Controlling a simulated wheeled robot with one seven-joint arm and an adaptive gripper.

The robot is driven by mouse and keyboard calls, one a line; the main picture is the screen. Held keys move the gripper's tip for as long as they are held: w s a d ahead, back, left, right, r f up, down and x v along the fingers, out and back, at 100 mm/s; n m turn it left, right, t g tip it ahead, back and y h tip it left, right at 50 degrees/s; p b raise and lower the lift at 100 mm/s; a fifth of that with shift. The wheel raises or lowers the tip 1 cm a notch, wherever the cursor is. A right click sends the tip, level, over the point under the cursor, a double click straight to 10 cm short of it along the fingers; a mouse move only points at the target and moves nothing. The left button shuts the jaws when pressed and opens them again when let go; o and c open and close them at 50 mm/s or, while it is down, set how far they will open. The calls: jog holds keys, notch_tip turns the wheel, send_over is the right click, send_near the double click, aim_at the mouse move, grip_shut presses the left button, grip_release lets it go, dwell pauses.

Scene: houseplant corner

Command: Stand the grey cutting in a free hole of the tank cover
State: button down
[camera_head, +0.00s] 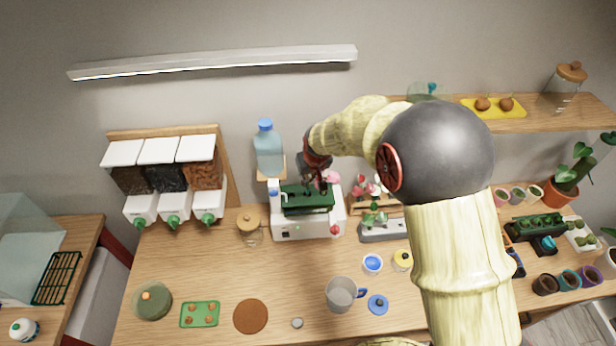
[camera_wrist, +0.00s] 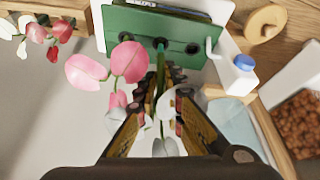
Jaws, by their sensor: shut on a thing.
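My gripper (camera_head: 321,184) is over the tank in the head view. In the wrist view its fingers (camera_wrist: 160,100) are shut on the grey cutting, whose pale grey leaves (camera_wrist: 164,148) show between and around the fingers. The cutting's green stem (camera_wrist: 160,62) points at the middle hole of the green tank cover (camera_wrist: 178,28). Its tip overlaps that hole; I cannot tell whether it is inside. The cover also shows in the head view (camera_head: 305,208). Pink flowers (camera_wrist: 82,72) are beside the stem, close to the cover's left hole; their foot is hidden. A right hole (camera_wrist: 192,48) looks empty.
The white tank housing (camera_head: 290,231) stands against the wall. A blue-capped bottle (camera_head: 268,150) is behind it to the left. A glass jar (camera_head: 249,228) is to the left.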

aim_at(308, 194)
jog(key=shift+f+b, duration=1.35)
jog(key=shift+f, duration=0.65)
jog(key=c, duration=1.8)
grip_release()
jog(key=shift+o, duration=0.9)
jog(key=shift+o, duration=1)
jog(key=shift+r, duration=0.15)
jog(key=shift+r+p, duration=1.65)
jog(key=shift+r, duration=1.75)
